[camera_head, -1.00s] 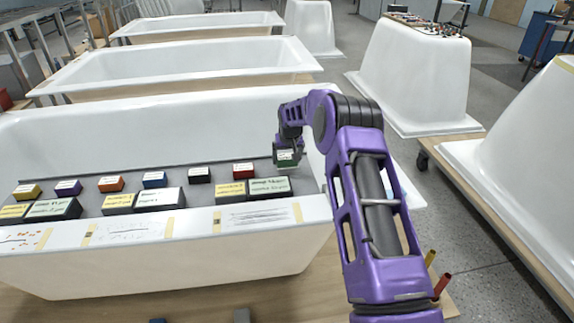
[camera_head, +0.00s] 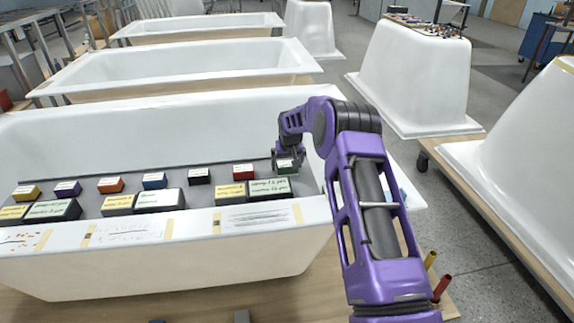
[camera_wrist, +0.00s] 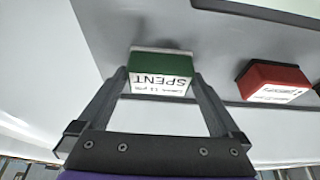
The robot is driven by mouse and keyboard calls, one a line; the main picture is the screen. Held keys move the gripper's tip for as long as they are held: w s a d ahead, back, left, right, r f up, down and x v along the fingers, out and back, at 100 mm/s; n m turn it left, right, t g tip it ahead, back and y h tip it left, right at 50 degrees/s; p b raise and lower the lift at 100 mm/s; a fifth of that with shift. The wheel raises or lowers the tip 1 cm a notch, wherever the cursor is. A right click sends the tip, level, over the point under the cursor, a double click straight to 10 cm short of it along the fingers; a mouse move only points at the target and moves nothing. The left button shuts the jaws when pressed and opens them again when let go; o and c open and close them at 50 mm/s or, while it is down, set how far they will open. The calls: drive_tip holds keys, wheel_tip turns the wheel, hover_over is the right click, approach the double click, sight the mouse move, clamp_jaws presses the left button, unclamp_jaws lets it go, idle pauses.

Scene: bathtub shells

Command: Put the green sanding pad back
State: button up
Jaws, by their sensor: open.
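The green sanding pad (camera_wrist: 163,63) sits on the grey board inside the front tub, its white label reading "SPENT" upside down in the wrist view. In the head view the green pad (camera_head: 286,168) is at the right end of the back row of pads, partly covered by my gripper. My gripper (camera_head: 287,158) is open just above it. In the wrist view my gripper (camera_wrist: 161,76) has one finger on each side of the pad; any gap at its sides is too small to judge.
The red pad (camera_head: 243,172) is beside it, then black (camera_head: 199,176), blue (camera_head: 154,180), orange (camera_head: 110,184), purple (camera_head: 67,188) and yellow (camera_head: 26,192) pads leftward. Larger labelled blocks (camera_head: 269,189) stand in front. The tub's wall (camera_head: 320,170) rises close on the right.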

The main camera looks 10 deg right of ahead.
drive_tip(key=p+v, duration=0.1)
drive_tip(key=v, duration=1)
drive_tip(key=shift+s+r, duration=0.2)
drive_tip(key=shift+r, duration=0.1)
